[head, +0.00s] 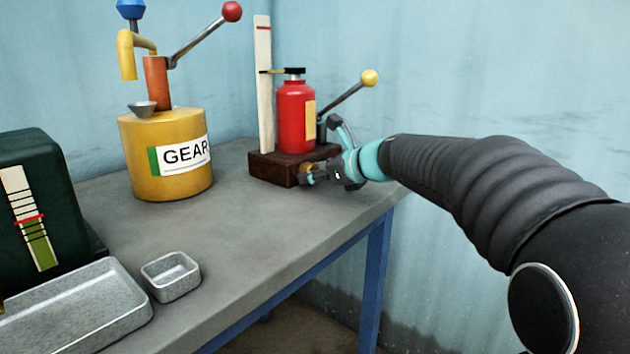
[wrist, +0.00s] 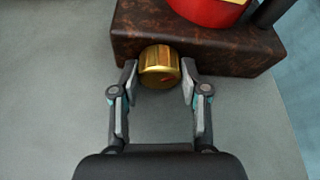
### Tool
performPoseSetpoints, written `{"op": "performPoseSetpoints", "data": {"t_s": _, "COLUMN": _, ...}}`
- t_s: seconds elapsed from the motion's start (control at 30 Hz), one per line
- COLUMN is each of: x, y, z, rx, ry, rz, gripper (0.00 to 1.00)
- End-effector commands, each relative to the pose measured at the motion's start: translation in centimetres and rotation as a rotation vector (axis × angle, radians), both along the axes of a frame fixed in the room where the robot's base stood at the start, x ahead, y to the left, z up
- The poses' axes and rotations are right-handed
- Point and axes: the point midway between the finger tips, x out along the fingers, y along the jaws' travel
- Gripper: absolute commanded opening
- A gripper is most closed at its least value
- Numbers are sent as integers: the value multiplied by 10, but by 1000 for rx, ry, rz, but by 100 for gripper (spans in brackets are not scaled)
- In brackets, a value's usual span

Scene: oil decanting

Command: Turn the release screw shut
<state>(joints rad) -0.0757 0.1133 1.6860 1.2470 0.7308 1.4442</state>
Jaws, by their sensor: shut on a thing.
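The release screw is a brass knob (wrist: 158,66) on the front face of a dark brown base block (wrist: 212,47). In the head view the knob (head: 306,169) shows small beside my gripper. My gripper (wrist: 159,77) is at the knob, with one finger on each side of it, shut on it. The block (head: 272,168) carries a red bottle-shaped cylinder (head: 296,112) with a black cap. A lever with a yellow ball (head: 369,78) rises behind it to the right.
A yellow GEAR drum (head: 165,178) with a pump stands to the left. A small metal dish (head: 171,283), a larger tray (head: 75,318) and a dark green container (head: 60,200) lie nearer. The grey tabletop (head: 250,225) between is clear.

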Motion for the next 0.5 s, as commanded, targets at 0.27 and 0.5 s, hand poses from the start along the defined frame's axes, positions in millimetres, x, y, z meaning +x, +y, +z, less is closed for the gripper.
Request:
{"op": "performPoseSetpoints", "data": {"t_s": 0.27, "x": -1, "y": 1, "z": -3, "rx": -98, "ry": -127, "rz": 2, "gripper": 10}}
{"op": "performPoseSetpoints", "data": {"t_s": 0.5, "x": -1, "y": 1, "z": -1, "rx": -140, "ry": -181, "rz": 2, "gripper": 10}}
